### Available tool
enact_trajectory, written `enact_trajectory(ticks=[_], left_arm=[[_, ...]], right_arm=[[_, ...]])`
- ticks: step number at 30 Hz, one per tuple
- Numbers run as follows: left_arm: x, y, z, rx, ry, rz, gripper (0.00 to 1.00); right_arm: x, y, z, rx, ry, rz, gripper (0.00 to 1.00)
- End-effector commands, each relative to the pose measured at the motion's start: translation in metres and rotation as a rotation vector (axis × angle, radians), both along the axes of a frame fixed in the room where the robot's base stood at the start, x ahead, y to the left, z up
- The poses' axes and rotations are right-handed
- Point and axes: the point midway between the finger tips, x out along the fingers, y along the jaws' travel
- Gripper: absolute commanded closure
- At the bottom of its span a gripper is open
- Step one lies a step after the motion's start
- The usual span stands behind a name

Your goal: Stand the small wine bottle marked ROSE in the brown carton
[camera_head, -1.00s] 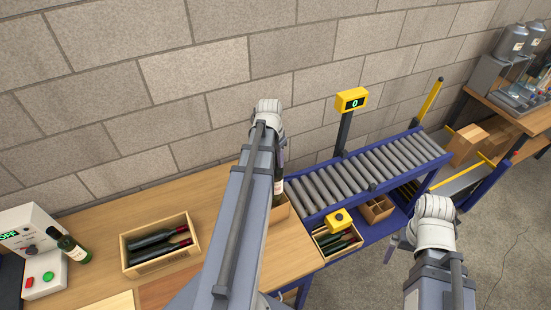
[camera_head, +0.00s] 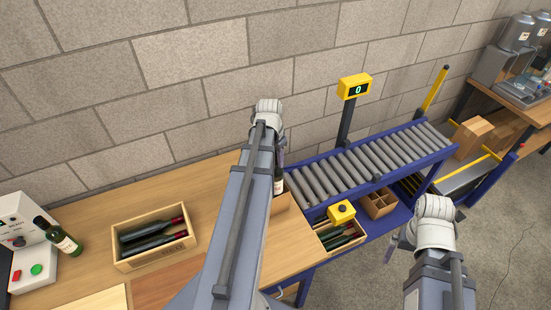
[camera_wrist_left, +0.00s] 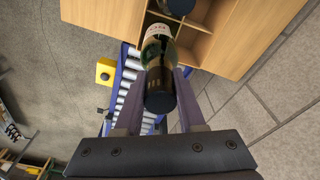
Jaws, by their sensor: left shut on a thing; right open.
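My left gripper (camera_wrist_left: 158,82) is shut on a green wine bottle with a dark top (camera_wrist_left: 160,102). Its white label (camera_wrist_left: 158,30) is at the far end and I cannot read it. In the left wrist view the bottle overlaps the divided brown carton (camera_wrist_left: 193,40), whose cells show beyond it; I cannot tell how deep it is. Another dark round bottle shape (camera_wrist_left: 178,5) shows in a carton cell. In the head view the carton (camera_head: 282,203) is mostly hidden behind my left arm. My right gripper (camera_head: 397,247) is open and empty, right of the bench.
A wooden crate (camera_head: 155,262) of dark bottles lies on the bench, with a labelled bottle (camera_head: 62,238) by a control box (camera_head: 35,268) at left. A roller conveyor (camera_head: 365,165) with a yellow display (camera_head: 354,87) stands right. A divided box (camera_head: 378,204) sits below it.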

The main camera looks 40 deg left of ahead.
Motion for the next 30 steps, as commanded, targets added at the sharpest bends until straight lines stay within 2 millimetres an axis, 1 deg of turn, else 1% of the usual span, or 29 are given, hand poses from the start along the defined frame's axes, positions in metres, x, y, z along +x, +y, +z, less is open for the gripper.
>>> enact_trajectory(ticks=[1,3,24,30], left_arm=[[0.000,0.000,-0.007,0.000,0.000,0.000,1.00],[0.000,0.000,-0.012,0.000,0.000,0.000,1.00],[0.000,0.000,-0.061,0.000,0.000,0.000,1.00],[0.000,0.000,-0.072,0.000,0.000,0.000,1.00]], right_arm=[[0.000,0.000,-0.007,0.000,0.000,0.001,0.00],[0.000,0.000,-0.012,-0.001,0.000,0.002,0.00],[0.000,0.000,-0.061,-0.002,0.001,0.012,0.00],[0.000,0.000,-0.072,-0.002,0.001,0.012,0.00]])
